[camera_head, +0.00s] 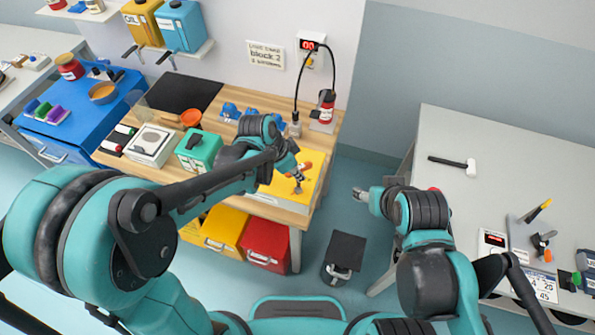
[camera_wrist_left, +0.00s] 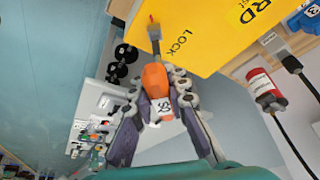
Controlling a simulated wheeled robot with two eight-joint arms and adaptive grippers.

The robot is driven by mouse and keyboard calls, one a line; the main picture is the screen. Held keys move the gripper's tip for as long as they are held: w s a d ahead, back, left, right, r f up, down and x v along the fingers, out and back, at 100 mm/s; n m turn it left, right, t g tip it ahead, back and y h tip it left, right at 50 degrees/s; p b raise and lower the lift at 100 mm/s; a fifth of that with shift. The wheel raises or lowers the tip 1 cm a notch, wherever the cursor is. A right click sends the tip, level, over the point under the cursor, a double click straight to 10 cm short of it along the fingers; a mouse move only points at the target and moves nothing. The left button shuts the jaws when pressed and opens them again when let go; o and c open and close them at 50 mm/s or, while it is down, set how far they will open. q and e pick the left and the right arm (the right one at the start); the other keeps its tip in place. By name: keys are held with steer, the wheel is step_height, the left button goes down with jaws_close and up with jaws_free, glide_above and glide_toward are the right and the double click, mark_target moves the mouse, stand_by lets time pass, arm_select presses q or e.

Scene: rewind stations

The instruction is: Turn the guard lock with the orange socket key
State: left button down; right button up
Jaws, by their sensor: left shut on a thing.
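The yellow guard (camera_head: 283,187) lies on the wooden bench. In the left wrist view it fills the top (camera_wrist_left: 205,40) and carries the words "LOCK" and "RD". My left gripper (camera_head: 298,181) is over the guard. It is shut on the orange socket key (camera_wrist_left: 156,80), with a finger on each side of the handle and a white tag marked 53. The key's grey shaft (camera_wrist_left: 154,33) reaches the guard's edge, beside a small red mark (camera_wrist_left: 151,17). I cannot tell whether its socket sits on the lock. My right gripper (camera_head: 361,194) hangs over the floor gap; its fingers are too small to read.
A red bottle (camera_head: 326,104) and black cables stand at the bench's back right. A green box (camera_head: 198,151) and a white device (camera_head: 151,144) are to the left. Yellow and red bins (camera_head: 265,243) sit below. A grey table (camera_head: 480,150) with a hammer (camera_head: 455,163) stands right.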

arm_select(q)
steer(key=shift+f+b, duration=0.6)
steer(key=shift+f+b, duration=0.9)
stand_by(1.2)
steer(key=shift+d+r, duration=0.1)
